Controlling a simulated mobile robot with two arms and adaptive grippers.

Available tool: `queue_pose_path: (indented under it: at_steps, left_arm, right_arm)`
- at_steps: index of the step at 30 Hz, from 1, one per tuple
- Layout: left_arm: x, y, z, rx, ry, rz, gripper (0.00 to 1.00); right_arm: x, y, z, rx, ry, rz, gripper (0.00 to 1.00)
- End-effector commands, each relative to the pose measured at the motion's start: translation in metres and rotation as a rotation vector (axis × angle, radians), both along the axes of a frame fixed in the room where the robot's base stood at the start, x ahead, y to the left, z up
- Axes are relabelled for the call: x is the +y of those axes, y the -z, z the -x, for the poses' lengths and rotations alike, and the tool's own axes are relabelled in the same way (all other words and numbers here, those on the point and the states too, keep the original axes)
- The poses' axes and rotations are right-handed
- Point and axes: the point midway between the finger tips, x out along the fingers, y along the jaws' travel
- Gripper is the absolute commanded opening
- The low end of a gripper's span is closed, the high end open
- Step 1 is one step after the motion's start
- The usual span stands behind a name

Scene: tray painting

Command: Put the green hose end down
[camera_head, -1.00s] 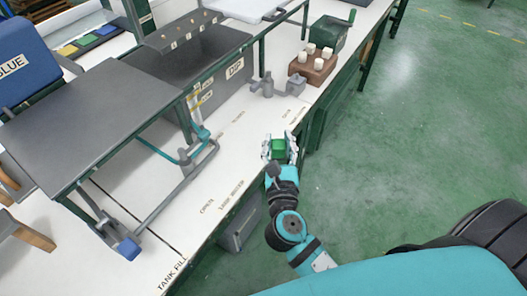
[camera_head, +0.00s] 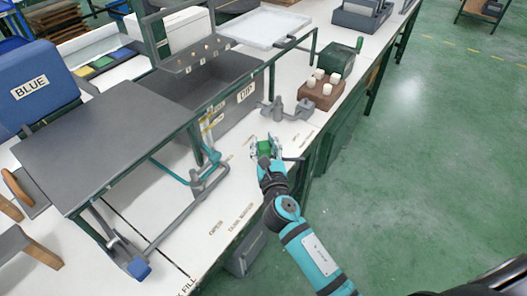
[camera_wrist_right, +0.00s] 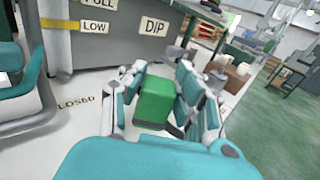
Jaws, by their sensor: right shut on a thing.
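The green hose end (camera_head: 264,147) is a small green block between the fingers of my right gripper (camera_head: 265,146). The gripper is over the white bench top, near the bench's front edge. I cannot tell whether the block touches the bench. No hose is clearly visible behind the block. My left gripper is not in view.
A grey tank labelled DIP (camera_head: 222,105) stands behind the gripper. Grey fittings (camera_head: 286,109) and a brown block with white pegs (camera_head: 322,95) lie beyond it. A raised grey plate (camera_head: 92,140) and pipes (camera_head: 178,210) are to the left.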

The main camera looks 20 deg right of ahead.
Motion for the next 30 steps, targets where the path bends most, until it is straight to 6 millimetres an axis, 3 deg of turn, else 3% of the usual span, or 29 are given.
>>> queue_pose_path:
  at_steps: [4, 11, 23, 24, 28, 30]
  left_arm:
    - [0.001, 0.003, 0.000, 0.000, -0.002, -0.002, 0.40]
    - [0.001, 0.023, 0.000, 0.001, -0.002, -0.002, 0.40]
    - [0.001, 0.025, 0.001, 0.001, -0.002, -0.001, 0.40]
    - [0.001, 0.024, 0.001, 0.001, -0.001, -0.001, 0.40]
    - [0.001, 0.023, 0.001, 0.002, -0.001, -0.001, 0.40]
    - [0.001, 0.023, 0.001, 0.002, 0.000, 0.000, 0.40]
  right_arm:
    - [0.000, 0.004, -0.006, 0.000, -0.001, -0.001, 0.00]
    - [0.000, 0.037, -0.006, 0.003, 0.000, -0.003, 0.00]
    - [0.000, 0.041, -0.006, 0.001, -0.001, -0.001, 0.00]
    - [0.000, 0.039, -0.005, 0.002, -0.001, -0.001, 0.36]
    - [0.000, 0.039, -0.005, 0.002, -0.001, -0.001, 0.53]
    - [0.000, 0.039, -0.005, 0.002, -0.001, -0.001, 0.54]
